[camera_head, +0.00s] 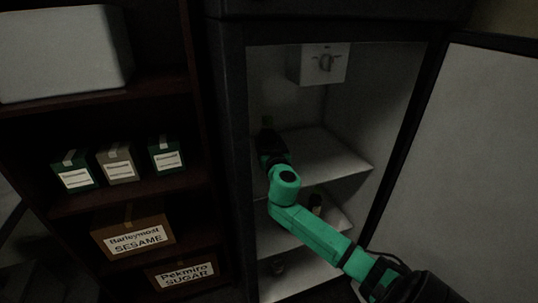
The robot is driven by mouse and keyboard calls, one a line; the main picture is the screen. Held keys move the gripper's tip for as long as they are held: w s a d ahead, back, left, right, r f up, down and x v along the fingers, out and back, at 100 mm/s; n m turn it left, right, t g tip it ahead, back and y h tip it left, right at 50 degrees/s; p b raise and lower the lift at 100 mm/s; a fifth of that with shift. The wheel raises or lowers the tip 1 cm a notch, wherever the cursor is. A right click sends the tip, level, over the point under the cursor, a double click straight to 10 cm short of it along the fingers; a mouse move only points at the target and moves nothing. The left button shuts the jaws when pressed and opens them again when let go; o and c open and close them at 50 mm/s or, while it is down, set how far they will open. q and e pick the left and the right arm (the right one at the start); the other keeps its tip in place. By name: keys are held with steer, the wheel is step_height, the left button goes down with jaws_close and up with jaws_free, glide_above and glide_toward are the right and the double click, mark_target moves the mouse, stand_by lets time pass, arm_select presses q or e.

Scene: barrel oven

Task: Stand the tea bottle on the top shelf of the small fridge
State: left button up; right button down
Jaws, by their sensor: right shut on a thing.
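The small fridge (229,130) stands open, and its top shelf (335,150) is a bare pale surface. My right arm reaches in from the lower right, and my right gripper (270,138) is at the left part of the top shelf, near the inner left wall. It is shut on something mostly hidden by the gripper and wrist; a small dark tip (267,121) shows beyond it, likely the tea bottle. I cannot tell whether it is upright or touches the shelf. My left gripper is not in view.
A control box with a knob (324,63) hangs above the top shelf. The open door (465,170) bounds the right. A dark bookcase (190,90) with boxes stands left.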

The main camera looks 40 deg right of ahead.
step_height(320, 180, down, 4)
steer(key=shift+r+b, duration=0.15)
steer(key=shift+b, duration=0.15)
jaws_free()
steer(key=shift+s, duration=0.1)
steer(key=shift+a, duration=0.1)
steer(key=shift+s+a, duration=0.2)
steer(key=shift+s, duration=0.15)
steer(key=b+v, duration=0.1)
steer(key=v, duration=1)
steer(key=shift+b, duration=0.35)
steer(key=shift+s+r, duration=0.1)
